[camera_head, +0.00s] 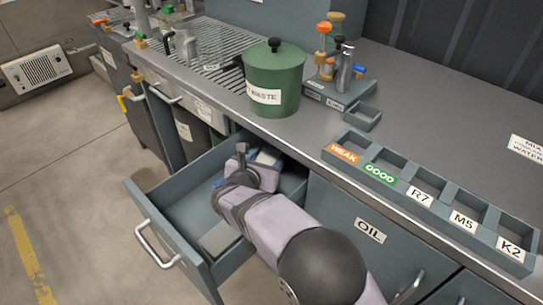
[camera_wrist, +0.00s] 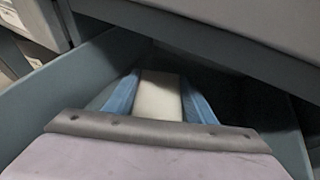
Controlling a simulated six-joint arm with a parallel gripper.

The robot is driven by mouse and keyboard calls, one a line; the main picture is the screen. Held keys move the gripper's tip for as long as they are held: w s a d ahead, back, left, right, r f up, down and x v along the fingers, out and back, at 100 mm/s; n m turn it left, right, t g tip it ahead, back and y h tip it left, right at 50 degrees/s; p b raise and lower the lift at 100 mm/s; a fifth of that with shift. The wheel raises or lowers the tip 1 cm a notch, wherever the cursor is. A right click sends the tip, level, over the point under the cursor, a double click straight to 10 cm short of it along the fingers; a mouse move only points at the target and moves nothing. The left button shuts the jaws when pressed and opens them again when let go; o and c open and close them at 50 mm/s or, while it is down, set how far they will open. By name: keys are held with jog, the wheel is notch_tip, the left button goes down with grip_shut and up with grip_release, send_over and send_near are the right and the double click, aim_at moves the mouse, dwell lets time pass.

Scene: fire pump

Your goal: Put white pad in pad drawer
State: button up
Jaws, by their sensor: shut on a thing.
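The pad drawer (camera_head: 160,220) is pulled open below the counter, and my gripper (camera_head: 264,158) is down inside it, toward its back right. In the wrist view my gripper (camera_wrist: 160,92) has its two blue fingers on either side of the white pad (camera_wrist: 160,98), shut on it. The pad also shows as a pale patch in the head view (camera_head: 267,156). My wrist hides part of the drawer's inside, and I cannot tell whether the pad touches the drawer floor.
A grey flat block (camera_head: 218,237) lies near the drawer's front right. The green waste pot (camera_head: 274,82) stands on the counter above. A labelled tray (camera_head: 430,195) lines the counter edge. The OIL cabinet (camera_head: 365,228) is right of the drawer. The drawer's left part looks clear.

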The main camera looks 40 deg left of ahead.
jog(key=shift+w+a+f, duration=0.2)
jog(key=shift+w+f, duration=0.25)
jog(key=shift+w, duration=0.05)
jog(key=shift+w+a+f, duration=0.15)
jog(key=shift+w+f, duration=0.3)
jog(key=shift+f, duration=0.1)
jog(key=shift+f, duration=0.1)
jog(key=o, duration=1.1)
jog(key=shift+s+r, duration=0.1)
jog(key=shift+r, duration=0.2)
jog(key=v, duration=1.1)
jog(key=shift+s+d, duration=0.2)
jog(key=shift+s, duration=0.15)
jog(key=shift+a+r, duration=0.1)
